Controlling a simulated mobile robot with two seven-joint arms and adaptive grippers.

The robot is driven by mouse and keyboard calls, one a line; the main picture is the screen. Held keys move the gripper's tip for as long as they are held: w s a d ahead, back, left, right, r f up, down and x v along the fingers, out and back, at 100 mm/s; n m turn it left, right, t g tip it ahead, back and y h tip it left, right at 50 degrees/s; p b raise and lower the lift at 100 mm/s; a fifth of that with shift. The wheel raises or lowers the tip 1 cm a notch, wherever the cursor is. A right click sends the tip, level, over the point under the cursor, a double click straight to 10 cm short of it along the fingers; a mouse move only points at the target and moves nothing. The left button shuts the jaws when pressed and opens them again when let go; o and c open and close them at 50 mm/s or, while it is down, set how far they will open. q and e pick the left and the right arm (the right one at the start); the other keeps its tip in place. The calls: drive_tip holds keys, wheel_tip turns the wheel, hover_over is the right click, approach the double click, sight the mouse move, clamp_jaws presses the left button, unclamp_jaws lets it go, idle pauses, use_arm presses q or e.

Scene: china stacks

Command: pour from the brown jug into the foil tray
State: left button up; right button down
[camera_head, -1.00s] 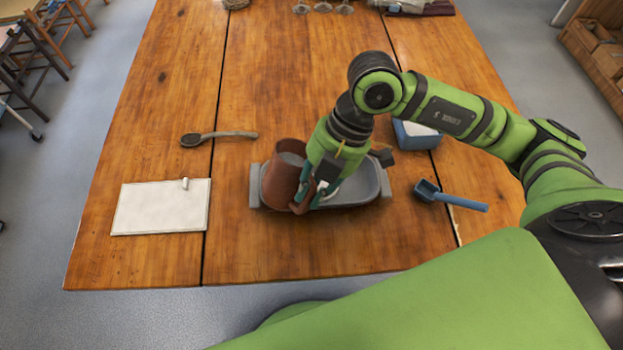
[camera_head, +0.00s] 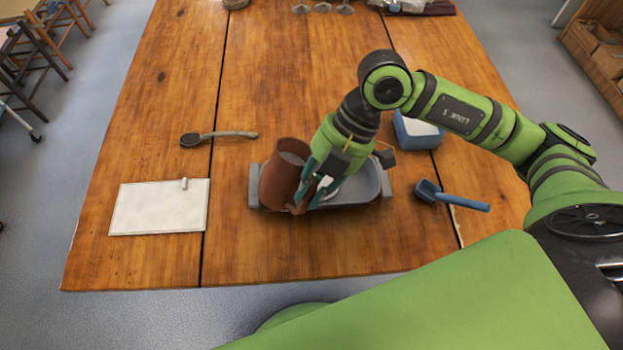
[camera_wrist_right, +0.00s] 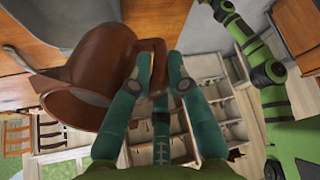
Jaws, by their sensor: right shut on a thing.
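The brown jug (camera_head: 281,180) is over the left part of the grey foil tray (camera_head: 371,178), its top leaning to the right. My right gripper (camera_head: 308,192) is shut on the jug's handle, on its right side. In the right wrist view the jug (camera_wrist_right: 92,65) shows large and tilted, with its handle between the teal fingers (camera_wrist_right: 162,72). The jug and gripper hide part of the tray's inside. I see no stream from the jug, and I cannot tell how full it is. My left gripper does not show.
A white board (camera_head: 158,208) lies left of the tray, with a dark spoon (camera_head: 215,137) behind it. A blue scoop (camera_head: 452,197) lies to the right, and a blue box (camera_head: 417,134) stands behind right. Glasses (camera_head: 323,7) stand at the far edge.

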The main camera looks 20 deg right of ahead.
drive_tip(key=shift+w+y+b, duration=0.1)
drive_tip(key=shift+y+b, duration=0.8)
drive_tip(key=shift+y, duration=0.1)
idle(1.3)
idle(1.0)
drive_tip(key=shift+f+g, duration=0.1)
drive_tip(key=shift+g, duration=0.2)
idle(0.5)
drive_tip(key=shift+d+f+y+b, duration=0.2)
drive_tip(key=shift+y+b, duration=0.15)
drive_tip(key=shift+y, duration=0.15)
drive_tip(key=shift+w+r, duration=0.1)
idle(1.3)
